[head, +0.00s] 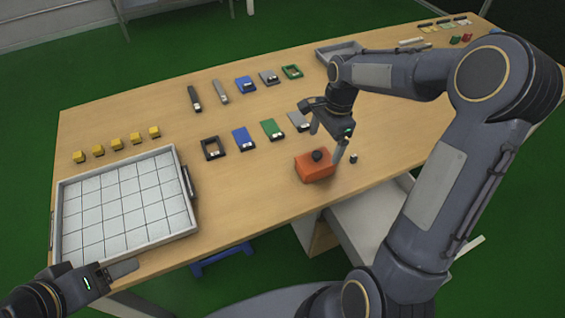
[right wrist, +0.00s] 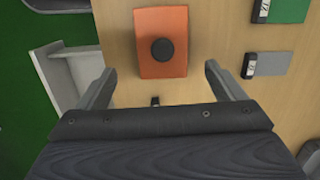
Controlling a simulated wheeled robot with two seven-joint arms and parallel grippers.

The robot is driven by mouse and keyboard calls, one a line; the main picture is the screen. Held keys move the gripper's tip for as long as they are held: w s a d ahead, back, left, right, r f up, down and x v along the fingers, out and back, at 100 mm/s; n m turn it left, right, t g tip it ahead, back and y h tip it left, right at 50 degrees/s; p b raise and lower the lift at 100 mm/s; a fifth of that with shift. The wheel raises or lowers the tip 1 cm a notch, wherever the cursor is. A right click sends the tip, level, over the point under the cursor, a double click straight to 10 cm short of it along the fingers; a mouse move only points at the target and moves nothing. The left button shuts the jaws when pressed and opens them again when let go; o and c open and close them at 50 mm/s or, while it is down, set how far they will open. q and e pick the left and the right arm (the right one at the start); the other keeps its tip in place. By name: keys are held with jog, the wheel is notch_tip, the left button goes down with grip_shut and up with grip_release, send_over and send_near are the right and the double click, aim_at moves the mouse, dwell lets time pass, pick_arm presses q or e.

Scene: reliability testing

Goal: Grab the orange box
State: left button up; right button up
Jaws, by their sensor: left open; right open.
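The orange box (head: 314,168) lies on the wooden table near its front edge, with a round black knob on top. In the right wrist view the orange box (right wrist: 162,68) lies ahead of the fingertips, roughly centred between them. My right gripper (head: 328,142) is open and empty above and beside the box, pointing down. Its two fingers also show in the right wrist view (right wrist: 158,75), spread wider than the box, with no visible contact. My left gripper (head: 122,272) is at the lower left by the white gridded tray; only part of it shows.
A white gridded tray (head: 130,202) takes up the table's left end, with several yellow blocks (head: 117,143) behind it. Green (head: 272,129), blue (head: 243,139) and dark frames lie behind the box. A small dark piece (head: 353,158) stands just right of the box. A grey tray (head: 341,52) sits further back.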

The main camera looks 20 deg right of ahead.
aim_at(316, 161)
jog(key=f, duration=0.2)
jog(key=a+f, duration=0.1)
jog(key=f, duration=0.5)
jog(key=shift+w+a+f, duration=0.15)
jog(key=shift+a+f, duration=0.1)
jog(key=shift+a, duration=0.15)
jog(key=c, duration=1.1)
